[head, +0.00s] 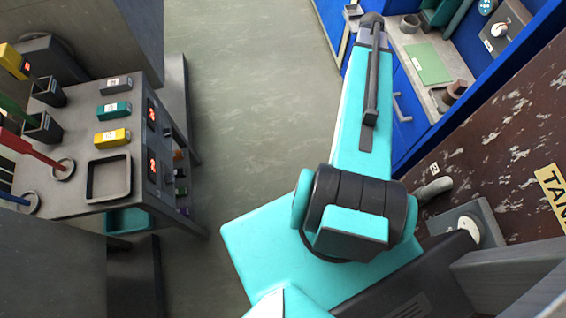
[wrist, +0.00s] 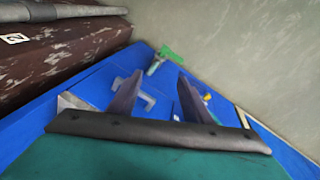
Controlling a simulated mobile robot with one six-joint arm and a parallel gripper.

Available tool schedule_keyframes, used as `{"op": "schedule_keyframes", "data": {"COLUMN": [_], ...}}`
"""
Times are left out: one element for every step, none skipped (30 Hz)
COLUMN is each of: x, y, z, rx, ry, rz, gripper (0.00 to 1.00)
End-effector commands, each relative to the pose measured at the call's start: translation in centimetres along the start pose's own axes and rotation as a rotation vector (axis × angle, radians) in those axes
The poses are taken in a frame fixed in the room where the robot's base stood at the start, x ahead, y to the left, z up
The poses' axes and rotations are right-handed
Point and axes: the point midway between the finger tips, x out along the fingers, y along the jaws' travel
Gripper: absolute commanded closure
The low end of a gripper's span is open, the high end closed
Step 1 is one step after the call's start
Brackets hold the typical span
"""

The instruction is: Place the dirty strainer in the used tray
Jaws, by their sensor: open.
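My gripper (wrist: 159,84) is open in the wrist view, its two dark fingers apart with nothing between them. Beyond the fingers is a blue cabinet front with a pale handle. In the head view my arm reaches away toward the blue cabinets, and the fingers cannot be made out. I cannot pick out the dirty strainer in either view. An empty shallow grey tray with a dark rim (head: 108,177) lies on the left bench; no label on it is readable, so I cannot tell if it is the used tray.
The left bench (head: 75,200) carries coloured blocks (head: 113,110) and dark cups. On the right, blue cabinets (head: 405,115) bear a counter with a green mat (head: 428,63) and small pots. A reddish-brown tank surface (head: 480,140) is nearer. Open floor (head: 250,90) lies between.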

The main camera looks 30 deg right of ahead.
Motion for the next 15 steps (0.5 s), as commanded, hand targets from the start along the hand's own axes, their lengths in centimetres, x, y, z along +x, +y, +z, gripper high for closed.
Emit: {"op": "schedule_keyframes", "data": {"x": [0.9, 1.4, 2.1, 2.5, 3.0, 3.6, 4.2, 4.6, 5.2, 5.7, 6.1, 6.7, 7.2, 7.6, 8.2], "y": [-1.0, -1.5, -2.2, -2.7, -3.1, -3.7, -4.0, -4.3, -4.7, -4.9, -5.1, -5.2, -5.4, -5.4, -5.5], "z": [2.3, 3.5, 5.1, 6.3, 7.5, 9.1, 10.3, 11.5, 13.2, 14.3, 15.6, 17.2, 18.4, 19.6, 21.1], "rx": [-0.063, -0.098, -0.145, -0.182, -0.217, -0.264, -0.300, -0.335, -0.383, -0.417, -0.452, -0.499, -0.534, -0.569, -0.614], "ry": [-0.014, -0.022, -0.032, -0.039, -0.048, -0.057, -0.065, -0.072, -0.082, -0.090, -0.098, -0.108, -0.115, -0.123, -0.133], "rz": [0.003, 0.004, 0.006, 0.006, 0.007, 0.007, 0.009, 0.010, 0.012, 0.013, 0.014, 0.017, 0.019, 0.020, 0.022], "gripper": [0.55, 0.55, 0.55, 0.55, 0.55, 0.55, 0.55, 0.55, 0.55, 0.55, 0.55, 0.55, 0.55, 0.55, 0.55]}}
